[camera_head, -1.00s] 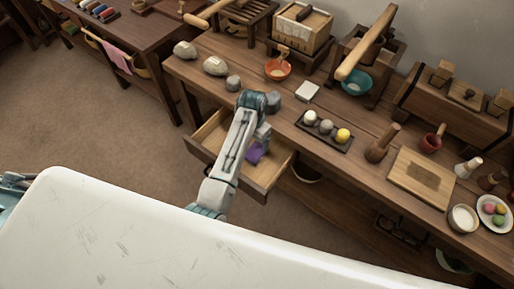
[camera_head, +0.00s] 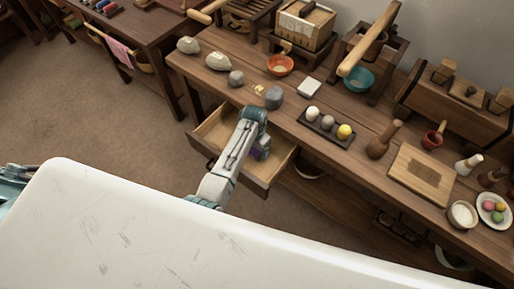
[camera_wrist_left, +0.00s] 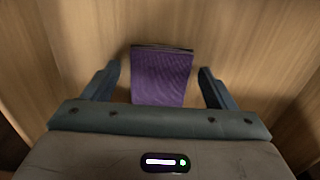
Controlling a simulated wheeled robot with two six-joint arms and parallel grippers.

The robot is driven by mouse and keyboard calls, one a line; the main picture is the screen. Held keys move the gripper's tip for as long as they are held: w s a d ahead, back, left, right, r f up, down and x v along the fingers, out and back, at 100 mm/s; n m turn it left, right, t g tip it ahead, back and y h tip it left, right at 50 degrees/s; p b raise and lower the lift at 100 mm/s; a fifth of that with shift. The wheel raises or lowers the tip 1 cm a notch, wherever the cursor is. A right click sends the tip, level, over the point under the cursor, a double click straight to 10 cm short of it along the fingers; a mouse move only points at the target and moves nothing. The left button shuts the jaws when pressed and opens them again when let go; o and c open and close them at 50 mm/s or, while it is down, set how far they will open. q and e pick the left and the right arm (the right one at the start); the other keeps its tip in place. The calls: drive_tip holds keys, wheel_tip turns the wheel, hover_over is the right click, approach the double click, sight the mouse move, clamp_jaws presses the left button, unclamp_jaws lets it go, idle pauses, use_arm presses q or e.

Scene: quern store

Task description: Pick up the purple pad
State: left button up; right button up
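The purple pad (camera_wrist_left: 161,78) lies in the open wooden drawer (camera_head: 207,132). In the left wrist view it sits between the two fingers of my left gripper (camera_wrist_left: 160,69), with a gap on each side. That gripper is open and points down into the drawer. In the head view the left gripper (camera_head: 262,152) and its arm hide most of the pad, and only a sliver of purple (camera_head: 253,154) shows. My right gripper is not in view.
The drawer's walls surround the gripper closely. The workbench (camera_head: 330,160) above it carries a grey stone (camera_head: 273,98), an orange bowl (camera_head: 280,65), a dark tray (camera_head: 322,128) with balls, and a wooden board (camera_head: 420,176). Open floor (camera_head: 110,120) lies to the left.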

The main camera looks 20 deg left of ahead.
sight(255, 149)
use_arm(q)
drive_tip(key=c, duration=0.9)
wheel_tip(255, 149, up, 18)
drive_tip(key=o, duration=0.3)
drive_tip(key=shift+c, duration=1)
